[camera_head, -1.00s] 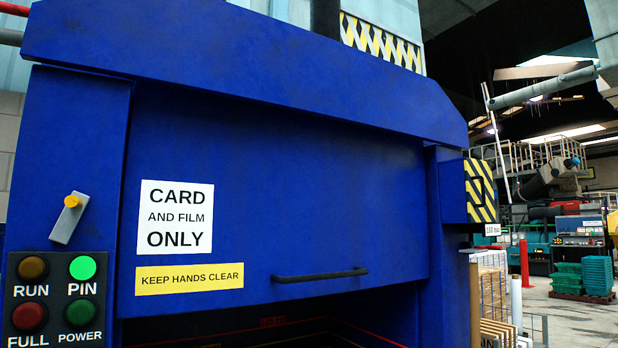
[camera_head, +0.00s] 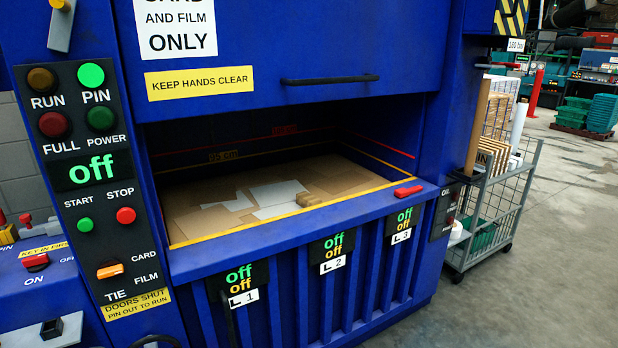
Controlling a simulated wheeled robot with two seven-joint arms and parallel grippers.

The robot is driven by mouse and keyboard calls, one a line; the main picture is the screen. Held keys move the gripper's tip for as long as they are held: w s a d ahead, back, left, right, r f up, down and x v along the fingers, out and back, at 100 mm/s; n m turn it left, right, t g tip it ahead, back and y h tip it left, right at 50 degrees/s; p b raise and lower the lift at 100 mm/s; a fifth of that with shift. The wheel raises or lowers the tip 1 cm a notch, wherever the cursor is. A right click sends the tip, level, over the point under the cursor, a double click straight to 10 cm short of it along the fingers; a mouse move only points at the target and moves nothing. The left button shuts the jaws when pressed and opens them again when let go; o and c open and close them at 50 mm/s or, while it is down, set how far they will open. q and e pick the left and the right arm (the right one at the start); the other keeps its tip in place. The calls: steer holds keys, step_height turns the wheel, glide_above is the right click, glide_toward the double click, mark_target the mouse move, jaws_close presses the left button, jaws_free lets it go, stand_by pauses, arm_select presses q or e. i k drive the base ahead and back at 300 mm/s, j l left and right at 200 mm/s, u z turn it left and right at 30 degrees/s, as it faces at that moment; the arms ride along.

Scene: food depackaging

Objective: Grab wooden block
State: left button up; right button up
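A small tan block (camera_head: 310,200), which looks like wood, lies on flat brown card (camera_head: 345,178) inside the open chamber of the blue machine. It is right of the chamber's middle, close behind the yellow-edged front sill (camera_head: 280,222). Pale sheets (camera_head: 278,192) lie to its left. Neither of my grippers is in view.
The raised blue door (camera_head: 300,50) with a black handle hangs over the opening. A red latch (camera_head: 408,191) sits on the sill's right end. A control panel (camera_head: 95,190) stands left. A wire cage cart (camera_head: 505,200) stands right, with clear floor (camera_head: 570,230) beyond.

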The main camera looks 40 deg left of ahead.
mark_target(304, 199)
steer(key=i, duration=1.2)
